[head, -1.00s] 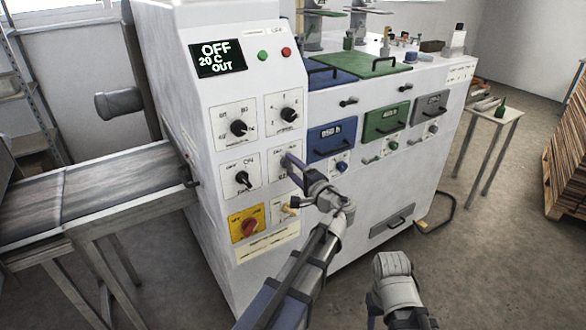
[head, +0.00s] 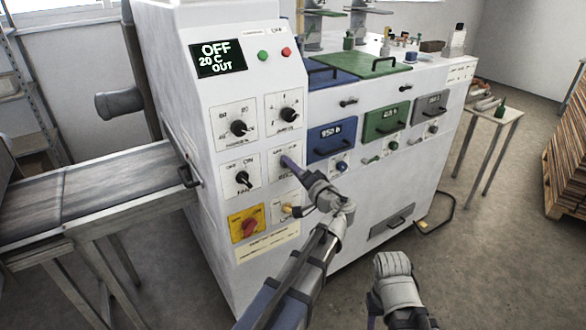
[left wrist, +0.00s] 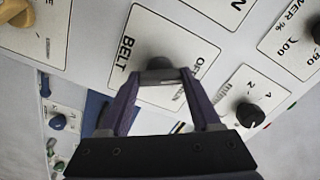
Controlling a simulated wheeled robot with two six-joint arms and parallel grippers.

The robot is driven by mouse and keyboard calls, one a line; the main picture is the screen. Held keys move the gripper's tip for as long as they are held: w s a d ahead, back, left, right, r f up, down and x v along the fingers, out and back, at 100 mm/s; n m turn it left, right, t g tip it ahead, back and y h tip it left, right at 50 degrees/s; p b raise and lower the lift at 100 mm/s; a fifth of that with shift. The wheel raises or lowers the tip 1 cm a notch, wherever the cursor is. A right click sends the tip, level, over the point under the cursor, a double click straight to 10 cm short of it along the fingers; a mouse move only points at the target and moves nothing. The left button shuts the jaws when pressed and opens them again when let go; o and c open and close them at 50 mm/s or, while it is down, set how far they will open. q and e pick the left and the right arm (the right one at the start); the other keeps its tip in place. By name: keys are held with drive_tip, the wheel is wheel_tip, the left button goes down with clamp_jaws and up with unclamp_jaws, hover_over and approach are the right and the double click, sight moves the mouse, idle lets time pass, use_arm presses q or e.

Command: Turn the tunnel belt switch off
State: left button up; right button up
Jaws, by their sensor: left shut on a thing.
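The belt switch is a dark round knob (left wrist: 160,64) on a white plate (left wrist: 140,28) marked "BELT", with "OFF" lettering partly covered, in the left wrist view. My left gripper (left wrist: 159,76) is shut on this knob, with one finger on each side. In the head view the left gripper (head: 287,162) reaches the belt plate (head: 278,178) on the front of the white machine and hides the knob. I cannot tell which way the knob points. The right arm shows at the lower right of the head view, but its fingertips do not show.
Nearby are the fan knob (head: 243,178), two upper knobs (head: 239,128) (head: 289,114) and a red knob on a yellow plate (head: 249,226). The display (head: 217,58) reads "OFF 20 C OUT". A conveyor (head: 100,190) stands at left.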

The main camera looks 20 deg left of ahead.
idle(0.3)
use_arm(q)
drive_tip(key=o, duration=1.4)
drive_tip(key=shift+c, duration=0.2)
drive_tip(key=v, duration=0.7)
drive_tip(key=shift+s+d, duration=0.25)
drive_tip(key=shift+d, duration=0.1)
